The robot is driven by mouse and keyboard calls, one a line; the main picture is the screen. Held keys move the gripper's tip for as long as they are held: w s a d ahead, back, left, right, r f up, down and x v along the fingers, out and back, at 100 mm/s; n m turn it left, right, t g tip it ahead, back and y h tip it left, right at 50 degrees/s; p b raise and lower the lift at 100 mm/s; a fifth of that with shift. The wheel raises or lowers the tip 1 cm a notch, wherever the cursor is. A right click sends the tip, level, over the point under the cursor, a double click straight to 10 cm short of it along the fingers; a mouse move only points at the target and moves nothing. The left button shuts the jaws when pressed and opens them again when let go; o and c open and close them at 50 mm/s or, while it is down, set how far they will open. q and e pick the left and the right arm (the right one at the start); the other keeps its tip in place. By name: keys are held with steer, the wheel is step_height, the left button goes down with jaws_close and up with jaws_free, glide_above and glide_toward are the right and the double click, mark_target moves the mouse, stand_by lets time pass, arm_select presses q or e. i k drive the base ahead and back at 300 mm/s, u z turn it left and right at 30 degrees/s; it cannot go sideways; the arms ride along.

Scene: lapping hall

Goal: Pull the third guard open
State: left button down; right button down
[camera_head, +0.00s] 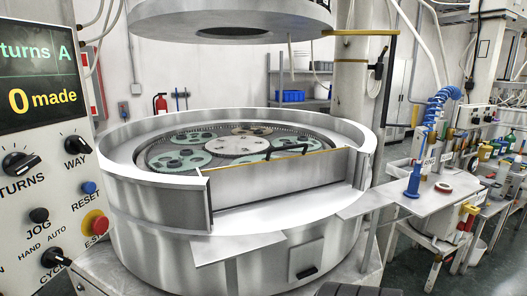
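A large round steel lapping machine (150,221) stands in the middle of the view. A flat metal guard panel (275,181) with a yellow top edge stands upright across an opening in the front of its rim. I cannot tell from this view whether this is the third guard. Behind the panel, green carrier discs (180,159) lie on the round plate (238,145). Neither of my grippers is in view.
A round upper plate (165,25) hangs above the machine. A control panel (60,165) with knobs and a screen reading "0 made" stands at the left. A metal shelf (385,202) juts out at the right, beside a cluttered bench (480,209). A fire extinguisher (160,103) hangs behind.

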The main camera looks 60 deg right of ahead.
mark_target(232, 187)
steer(key=z, duration=1.35)
